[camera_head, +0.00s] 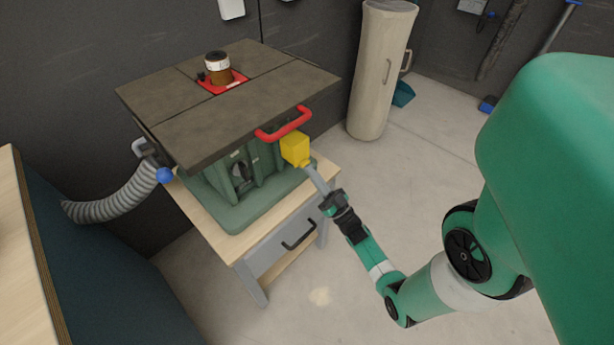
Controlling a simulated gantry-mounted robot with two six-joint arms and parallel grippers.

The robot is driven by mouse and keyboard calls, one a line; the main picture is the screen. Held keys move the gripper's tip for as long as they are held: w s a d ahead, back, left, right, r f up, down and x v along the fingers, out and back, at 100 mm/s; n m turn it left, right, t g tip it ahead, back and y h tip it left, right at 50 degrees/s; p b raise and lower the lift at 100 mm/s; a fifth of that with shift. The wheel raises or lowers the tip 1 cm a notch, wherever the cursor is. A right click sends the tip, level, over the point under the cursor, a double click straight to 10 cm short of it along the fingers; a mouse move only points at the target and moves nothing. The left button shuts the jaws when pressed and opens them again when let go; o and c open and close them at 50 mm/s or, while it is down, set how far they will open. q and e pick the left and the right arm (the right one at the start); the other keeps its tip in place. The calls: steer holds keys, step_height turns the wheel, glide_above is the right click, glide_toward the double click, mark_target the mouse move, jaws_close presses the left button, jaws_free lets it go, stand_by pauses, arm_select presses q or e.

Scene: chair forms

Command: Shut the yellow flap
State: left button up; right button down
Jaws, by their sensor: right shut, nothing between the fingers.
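The yellow flap (295,148) is a small yellow box-like piece on the side of the green machine (243,178), just below the red handle. Whether it stands open or shut is hard to tell at this size. My right gripper (309,170) is shut and empty, with its tips at the lower edge of the yellow flap. They touch it or are very close; I cannot tell which. My left gripper is not in view.
A red handle (284,125) sticks out from the dark tabletop's edge (233,118). The wooden stand has a grey drawer (285,237). A grey hose (112,207) is at left, a beige cylinder (379,75) behind. Floor is clear in front.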

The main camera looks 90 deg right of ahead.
steer(key=shift+r, duration=0.25)
